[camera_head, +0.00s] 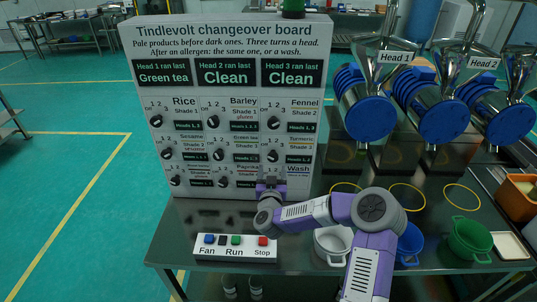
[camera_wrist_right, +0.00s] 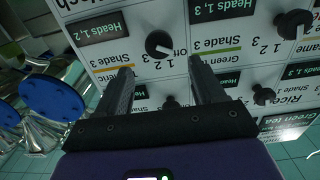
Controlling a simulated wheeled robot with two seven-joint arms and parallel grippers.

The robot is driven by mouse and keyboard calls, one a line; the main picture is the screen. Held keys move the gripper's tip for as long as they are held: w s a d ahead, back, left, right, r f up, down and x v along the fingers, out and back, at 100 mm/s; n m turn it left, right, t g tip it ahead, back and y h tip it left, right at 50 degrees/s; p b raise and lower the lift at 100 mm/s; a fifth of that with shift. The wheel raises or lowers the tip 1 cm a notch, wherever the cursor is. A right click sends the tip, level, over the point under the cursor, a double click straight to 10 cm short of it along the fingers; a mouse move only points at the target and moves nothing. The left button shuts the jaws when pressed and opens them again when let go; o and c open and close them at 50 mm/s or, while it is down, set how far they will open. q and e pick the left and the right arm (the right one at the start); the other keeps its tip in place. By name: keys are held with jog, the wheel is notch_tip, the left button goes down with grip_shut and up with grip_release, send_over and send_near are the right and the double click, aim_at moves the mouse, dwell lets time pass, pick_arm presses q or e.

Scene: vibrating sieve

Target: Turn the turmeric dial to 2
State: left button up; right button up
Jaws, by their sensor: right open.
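The turmeric dial is a round black knob (camera_head: 273,155) in the right column, middle row of the white board (camera_head: 226,50). It also shows in the right wrist view (camera_wrist_right: 158,44), upside down, beside a "Shade 3" label with an orange strip. A pale mark shows on it; I cannot tell which number it points at. My right gripper (camera_head: 270,185) is low before the board's right side. In the right wrist view its two dark fingers (camera_wrist_right: 161,66) are apart and empty, with the turmeric dial beyond their tips. My left gripper is not in view.
Other dials surround it; one (camera_wrist_right: 170,103) shows between the fingers, another (camera_wrist_right: 292,22) to the right. A button box (camera_head: 235,246) with Fan, Run and Stop sits in front. Blue-capped sieve heads (camera_head: 370,118), a white pot (camera_head: 332,243) and a green pot (camera_head: 470,240) stand right.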

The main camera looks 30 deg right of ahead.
aim_at(274, 159)
jog(key=x, duration=0.4)
jog(key=shift+w+d+f, duration=0.1)
jog(key=shift+w+d, duration=0.05)
jog(key=shift+d, duration=0.05)
jog(key=shift+x, duration=0.9)
jog(key=c, duration=1)
jog(key=shift+a+m+b, duration=0.1)
jog(key=shift+m+b, duration=0.4)
jog(key=shift+b, duration=0.55)
jog(key=shift+c, duration=0.2)
jog(key=m+b, duration=0.3)
jog(key=b, duration=0.1)
jog(key=m+b, duration=0.8)
jog(key=shift+f+b, duration=0.3)
jog(key=shift+b, duration=0.05)
jog(key=shift+m+b, duration=1.65)
jog(key=shift+m, duration=0.25)
jog(key=shift+r, duration=0.1)
